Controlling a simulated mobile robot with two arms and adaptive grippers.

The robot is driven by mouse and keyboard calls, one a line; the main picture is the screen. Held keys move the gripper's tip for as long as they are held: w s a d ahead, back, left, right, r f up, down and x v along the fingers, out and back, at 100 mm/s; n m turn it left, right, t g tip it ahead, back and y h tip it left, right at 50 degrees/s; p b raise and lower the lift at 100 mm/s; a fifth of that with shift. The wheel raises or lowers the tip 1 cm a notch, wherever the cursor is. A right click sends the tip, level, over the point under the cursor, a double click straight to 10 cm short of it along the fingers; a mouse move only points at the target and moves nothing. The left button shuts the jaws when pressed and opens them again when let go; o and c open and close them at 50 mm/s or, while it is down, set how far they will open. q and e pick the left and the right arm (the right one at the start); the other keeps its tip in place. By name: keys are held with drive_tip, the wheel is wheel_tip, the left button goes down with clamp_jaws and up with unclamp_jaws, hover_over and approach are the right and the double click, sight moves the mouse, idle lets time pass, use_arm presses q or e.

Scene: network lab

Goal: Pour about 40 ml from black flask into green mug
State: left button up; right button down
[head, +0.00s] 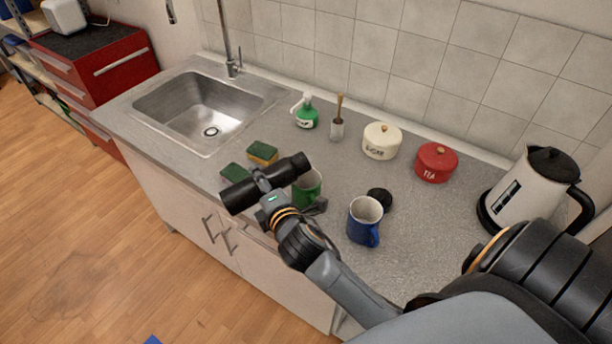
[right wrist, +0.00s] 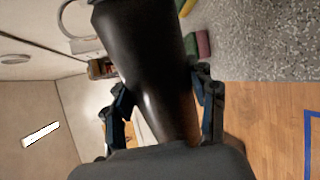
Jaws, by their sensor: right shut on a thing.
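The black flask (head: 285,171) is held tilted close to horizontal, its right end higher in the picture and above the green mug (head: 308,190). My right gripper (head: 262,183) is shut around the middle of the flask. In the right wrist view the dark flask (right wrist: 150,65) lies between the two fingers of my right gripper (right wrist: 165,95). The green mug stands on the counter, partly hidden behind the flask and gripper. I cannot see any liquid stream or the mug's contents. My left gripper is out of view.
A blue mug (head: 364,222) and a round black lid (head: 380,197) stand right of the green mug. Sponges (head: 263,152), a spray bottle (head: 306,113), a brush, white and red canisters (head: 436,162) and a kettle (head: 530,190) are around. The sink (head: 200,105) is left.

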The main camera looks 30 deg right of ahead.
drive_tip(key=shift+r, duration=0.2)
drive_tip(key=shift+r, duration=0.1)
drive_tip(key=shift+a, duration=0.2)
drive_tip(key=shift+w+a, duration=0.2)
drive_tip(key=shift+a, duration=0.2)
drive_tip(key=shift+a+p, duration=0.2)
drive_tip(key=shift+p, duration=0.1)
drive_tip(key=shift+a+r+m, duration=0.1)
drive_tip(key=shift+a+m, duration=0.1)
drive_tip(key=shift+m, duration=0.1)
idle(0.8)
